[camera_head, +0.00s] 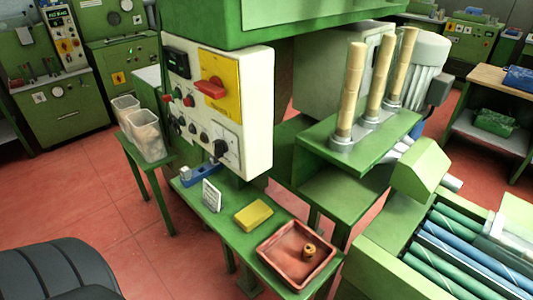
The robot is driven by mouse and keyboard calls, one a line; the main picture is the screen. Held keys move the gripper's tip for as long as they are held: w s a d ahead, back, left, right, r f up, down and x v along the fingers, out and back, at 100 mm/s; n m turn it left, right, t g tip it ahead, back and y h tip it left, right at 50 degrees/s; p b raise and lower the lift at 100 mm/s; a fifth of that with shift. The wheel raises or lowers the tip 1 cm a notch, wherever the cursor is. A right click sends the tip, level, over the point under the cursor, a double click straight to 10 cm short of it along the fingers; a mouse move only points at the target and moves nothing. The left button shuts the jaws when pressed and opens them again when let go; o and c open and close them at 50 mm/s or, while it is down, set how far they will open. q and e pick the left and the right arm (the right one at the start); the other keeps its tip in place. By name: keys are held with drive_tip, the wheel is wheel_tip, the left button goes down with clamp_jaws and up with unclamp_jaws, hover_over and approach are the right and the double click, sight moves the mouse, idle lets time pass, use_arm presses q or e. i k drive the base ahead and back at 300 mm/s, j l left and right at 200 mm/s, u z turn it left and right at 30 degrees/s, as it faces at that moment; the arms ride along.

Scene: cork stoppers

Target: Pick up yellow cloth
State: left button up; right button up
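A folded yellow cloth (253,214) lies flat on the narrow green table (222,229), between a small white card and a reddish tray. Nothing covers or touches it from above. Neither of my grippers shows in the head view.
The reddish square tray (264,250) holds a small brownish-yellow object (309,251). The white card (211,195) and a blue item (202,174) stand left of the cloth. A control panel (222,104) overhangs the table's back. Cork-filled tubes (351,90) rise behind, and rollers (450,255) lie right.

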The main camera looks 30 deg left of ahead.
sight(250, 218)
drive_tip(key=l+u, duration=0.2)
drive_tip(key=u, duration=0.25)
drive_tip(key=k+l+u, duration=0.1)
drive_tip(key=u, duration=0.35)
